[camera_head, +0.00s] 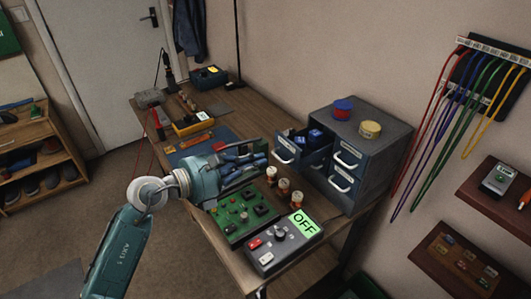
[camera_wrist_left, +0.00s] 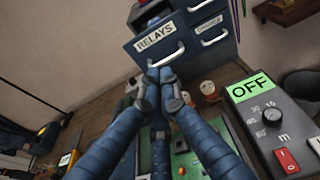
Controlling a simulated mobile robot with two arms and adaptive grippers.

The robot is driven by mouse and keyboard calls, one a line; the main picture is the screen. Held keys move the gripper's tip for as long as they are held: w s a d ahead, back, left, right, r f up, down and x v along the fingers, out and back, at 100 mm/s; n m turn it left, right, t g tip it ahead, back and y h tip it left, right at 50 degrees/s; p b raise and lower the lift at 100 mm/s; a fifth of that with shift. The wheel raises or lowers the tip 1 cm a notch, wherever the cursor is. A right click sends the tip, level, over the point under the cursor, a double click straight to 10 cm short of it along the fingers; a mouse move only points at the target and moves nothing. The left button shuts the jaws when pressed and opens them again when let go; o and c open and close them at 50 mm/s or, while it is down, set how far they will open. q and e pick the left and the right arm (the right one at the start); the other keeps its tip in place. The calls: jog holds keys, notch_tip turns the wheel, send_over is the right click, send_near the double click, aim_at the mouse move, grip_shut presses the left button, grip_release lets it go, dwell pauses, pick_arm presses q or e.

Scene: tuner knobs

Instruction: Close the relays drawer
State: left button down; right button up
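The relays drawer (camera_head: 287,145) is pulled out from the upper left of a grey cabinet (camera_head: 384,133), with dark blue items visible inside. Its blue front has a white handle and, in the left wrist view, a label reading RELAYS (camera_wrist_left: 156,36). My left gripper (camera_head: 263,158) is just in front of the drawer, to its left in the head view. In the left wrist view its blue fingers (camera_wrist_left: 160,76) are drawn together, with nothing seen between them, by the lower edge of the handle. I cannot tell whether they touch it. My right gripper is not in view.
Below the gripper are a green circuit board (camera_head: 243,215), small orange-and-white jars (camera_head: 283,186) and a grey OFF box (camera_head: 284,243). A blue roll (camera_head: 342,108) and a yellow roll (camera_head: 370,130) sit on the cabinet. Its other drawers look shut. Cables hang on the right wall.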

aim_at(275, 155)
pick_arm(q)
jog(key=x, duration=0.3)
jog(key=shift+w+d+p, duration=0.1)
jog(key=shift+d+p, duration=0.05)
jog(key=shift+p, duration=0.2)
